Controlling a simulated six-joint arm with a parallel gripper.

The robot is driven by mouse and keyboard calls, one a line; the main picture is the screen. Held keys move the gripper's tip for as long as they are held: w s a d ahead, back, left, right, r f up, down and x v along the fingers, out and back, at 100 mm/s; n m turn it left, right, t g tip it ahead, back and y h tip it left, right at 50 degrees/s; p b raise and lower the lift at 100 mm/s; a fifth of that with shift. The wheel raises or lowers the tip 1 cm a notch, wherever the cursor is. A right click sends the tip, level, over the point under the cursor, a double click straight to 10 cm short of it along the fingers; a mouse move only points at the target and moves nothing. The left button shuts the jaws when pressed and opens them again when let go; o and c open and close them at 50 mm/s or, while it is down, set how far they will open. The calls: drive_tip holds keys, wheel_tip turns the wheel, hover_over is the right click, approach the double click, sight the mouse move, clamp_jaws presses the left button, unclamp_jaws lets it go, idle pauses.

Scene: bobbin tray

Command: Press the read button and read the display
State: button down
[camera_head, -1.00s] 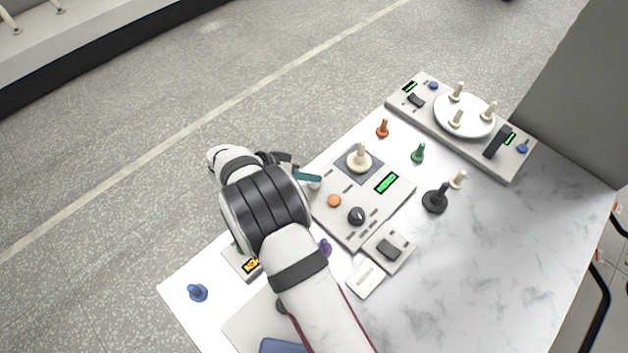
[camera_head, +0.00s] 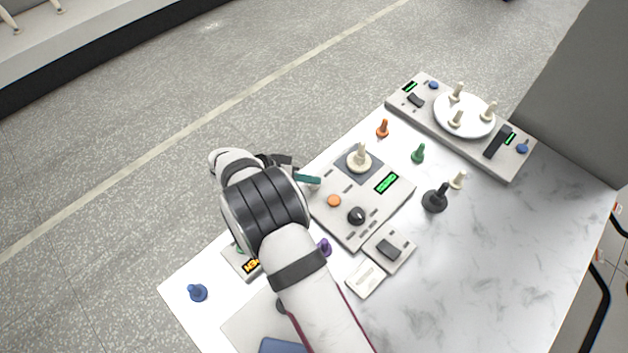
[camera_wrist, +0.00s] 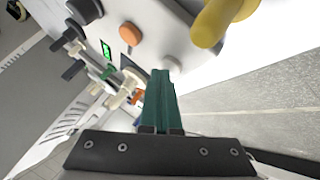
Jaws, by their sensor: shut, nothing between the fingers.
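The grey console (camera_head: 345,232) in the middle of the table has a lit green display (camera_head: 386,183), an orange button (camera_head: 334,201) and a black knob (camera_head: 356,216). A cream bobbin (camera_head: 359,158) stands on its dark square plate. The display's characters are too small to read. My gripper (camera_head: 308,178) has teal fingers, shut and empty, at the console's left corner. In the wrist view the fingertips (camera_wrist: 162,75) are beside a pale round knob or button (camera_wrist: 172,63); I cannot tell whether they touch. The orange button (camera_wrist: 130,33) is apart from them. No button label is legible.
A small unit with an amber display (camera_head: 251,266) is partly hidden by my arm. A switch box (camera_head: 390,249) and white card (camera_head: 364,279) lie in front. Several loose bobbins stand around. A long turntable panel (camera_head: 462,145) is at the back right.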

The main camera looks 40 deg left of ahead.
sight(310, 186)
drive_tip(key=shift+r, duration=0.85)
drive_tip(key=shift+r, duration=0.1)
drive_tip(key=shift+r, duration=2.4)
